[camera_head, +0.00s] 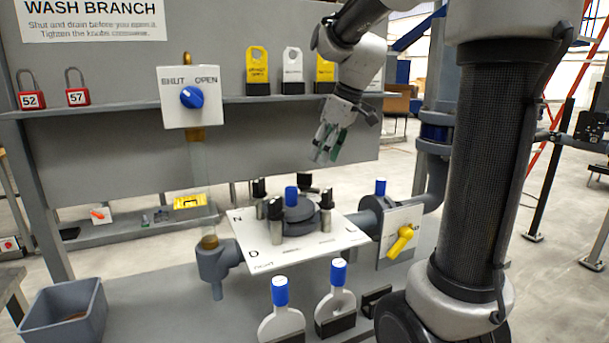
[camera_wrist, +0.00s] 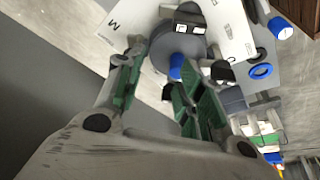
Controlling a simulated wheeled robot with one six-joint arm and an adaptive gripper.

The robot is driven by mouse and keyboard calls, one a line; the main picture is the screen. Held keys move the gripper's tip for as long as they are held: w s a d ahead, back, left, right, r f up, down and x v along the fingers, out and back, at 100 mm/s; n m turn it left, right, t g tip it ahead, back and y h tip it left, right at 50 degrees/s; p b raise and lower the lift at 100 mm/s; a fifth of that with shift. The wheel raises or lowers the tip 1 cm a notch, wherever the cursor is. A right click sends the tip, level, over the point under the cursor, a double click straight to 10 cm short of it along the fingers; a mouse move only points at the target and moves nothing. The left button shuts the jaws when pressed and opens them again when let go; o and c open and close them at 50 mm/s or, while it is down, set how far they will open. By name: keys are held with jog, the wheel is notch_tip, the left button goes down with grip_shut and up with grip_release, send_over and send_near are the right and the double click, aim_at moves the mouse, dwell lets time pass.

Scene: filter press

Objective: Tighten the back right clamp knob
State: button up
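The round grey lid (camera_head: 299,208) has a blue post (camera_head: 291,194) and black clamp knobs around it. The back right clamp knob (camera_head: 305,180) shows as a black shape behind the blue post, its lower part hidden. Other black knobs stand at the back left (camera_head: 259,187), front left (camera_head: 275,208) and front right (camera_head: 326,198). My gripper (camera_head: 325,152) hangs above and behind the lid, apart from the knobs. In the wrist view my gripper (camera_wrist: 158,72) is open, with nothing seen held. The grey lid (camera_wrist: 172,45) and blue post (camera_wrist: 177,66) lie beyond the fingers.
A lettered white plate (camera_head: 262,258) surrounds the lid. A yellow valve handle (camera_head: 401,242) is at the right. Two blue-topped tags (camera_head: 281,291) (camera_head: 338,272) stand in front. A shelf (camera_head: 225,100) with tags and a blue SHUT/OPEN knob (camera_head: 191,97) runs behind. A grey bin (camera_head: 62,310) is lower left.

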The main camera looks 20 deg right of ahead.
jog(key=n, duration=0.2)
send_near(305, 173)
notch_tip(305, 173, down, 2)
jog(key=w, duration=0.1)
jog(key=shift+y, duration=0.4)
jog(key=x, duration=0.8)
grip_shut()
